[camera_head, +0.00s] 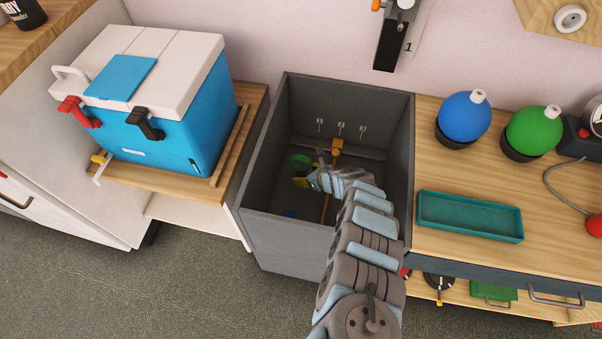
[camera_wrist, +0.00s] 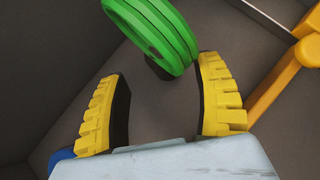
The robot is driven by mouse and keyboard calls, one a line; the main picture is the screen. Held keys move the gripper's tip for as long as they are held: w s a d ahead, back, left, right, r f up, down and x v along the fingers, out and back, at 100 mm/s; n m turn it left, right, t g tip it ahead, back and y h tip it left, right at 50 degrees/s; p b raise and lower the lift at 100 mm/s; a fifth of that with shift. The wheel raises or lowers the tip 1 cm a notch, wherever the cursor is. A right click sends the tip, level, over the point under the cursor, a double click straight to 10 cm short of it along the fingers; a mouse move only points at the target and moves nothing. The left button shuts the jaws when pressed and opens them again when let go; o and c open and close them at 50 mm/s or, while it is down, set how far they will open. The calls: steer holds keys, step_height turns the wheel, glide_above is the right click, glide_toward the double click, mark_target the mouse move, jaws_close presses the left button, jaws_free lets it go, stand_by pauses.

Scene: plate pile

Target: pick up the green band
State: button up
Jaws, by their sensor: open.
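The green band (camera_wrist: 155,32) is a thick, ridged round piece near the top of the wrist view. In the head view it shows small and partly hidden (camera_head: 300,161), inside the grey bin (camera_head: 264,184). My gripper (camera_wrist: 165,85) has two yellow ridged fingers with dark inner pads, spread apart with nothing between them. The band lies just beyond the fingertips, close to the right finger's tip; I cannot tell whether they touch. In the head view my gripper (camera_head: 301,181) is down inside the bin, just below the band in the picture.
A yellow-orange bracket (camera_wrist: 285,80) stands close to the right finger, and also shows in the head view (camera_head: 337,146). Small hooks (camera_head: 341,127) line the bin's back wall. A blue thing (camera_head: 290,214) lies low in the bin. The bin's walls surround my gripper.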

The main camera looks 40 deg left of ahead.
mark_target(304, 172)
steer(key=b+x, duration=0.1)
steer(key=x, duration=0.1)
steer(key=shift+w+a+f, duration=0.1)
steer(key=shift+w+a, duration=0.05)
steer(key=shift+a, duration=0.1)
steer(key=shift+b+x, duration=0.9)
steer(key=shift+x, duration=0.1)
jaws_close()
